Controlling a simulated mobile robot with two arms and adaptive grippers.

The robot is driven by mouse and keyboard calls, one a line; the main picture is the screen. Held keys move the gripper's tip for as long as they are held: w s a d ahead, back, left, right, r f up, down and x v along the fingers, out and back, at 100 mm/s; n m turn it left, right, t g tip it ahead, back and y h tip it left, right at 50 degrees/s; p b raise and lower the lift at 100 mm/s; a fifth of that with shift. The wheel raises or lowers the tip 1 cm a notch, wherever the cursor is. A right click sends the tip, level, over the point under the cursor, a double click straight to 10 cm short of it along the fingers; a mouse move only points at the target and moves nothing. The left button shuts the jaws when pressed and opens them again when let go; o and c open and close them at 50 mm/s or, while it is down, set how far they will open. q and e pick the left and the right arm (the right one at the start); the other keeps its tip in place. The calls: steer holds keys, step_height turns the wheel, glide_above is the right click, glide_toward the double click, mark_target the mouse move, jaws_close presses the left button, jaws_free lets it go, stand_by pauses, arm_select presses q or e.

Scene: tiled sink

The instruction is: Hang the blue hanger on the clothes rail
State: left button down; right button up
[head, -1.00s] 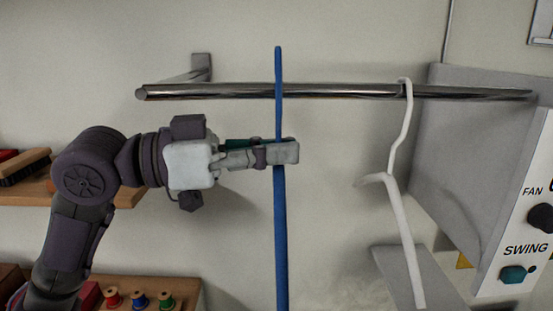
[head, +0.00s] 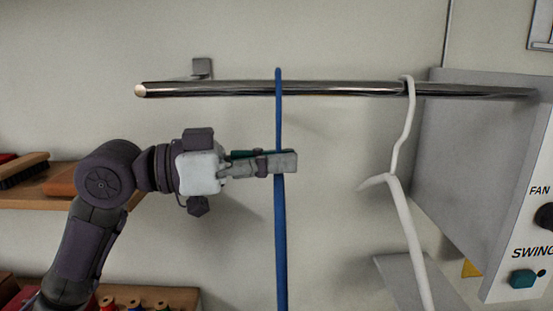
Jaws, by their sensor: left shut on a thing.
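The blue hanger (head: 280,230) shows edge-on as a thin, upright blue strip. My left gripper (head: 288,162) is shut on it below the rail. The hanger's top end crosses in front of the metal clothes rail (head: 340,88) and reaches a little above it. From this angle I cannot tell whether its hook is over the rail or only in front of it. The hanger's lower part runs out of the bottom of the view. My right gripper is not in view.
A white hanger (head: 402,207) hangs on the rail to the right. A grey panel box (head: 470,170) with FAN and SWING controls stands at the far right. A shelf with a brush (head: 24,170) is at the left, with thread spools (head: 135,304) below.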

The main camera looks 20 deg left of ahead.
arm_select(q)
steer(key=c, duration=1.2)
jaws_free()
steer(key=shift+c, duration=0.2)
steer(key=v, duration=1.2)
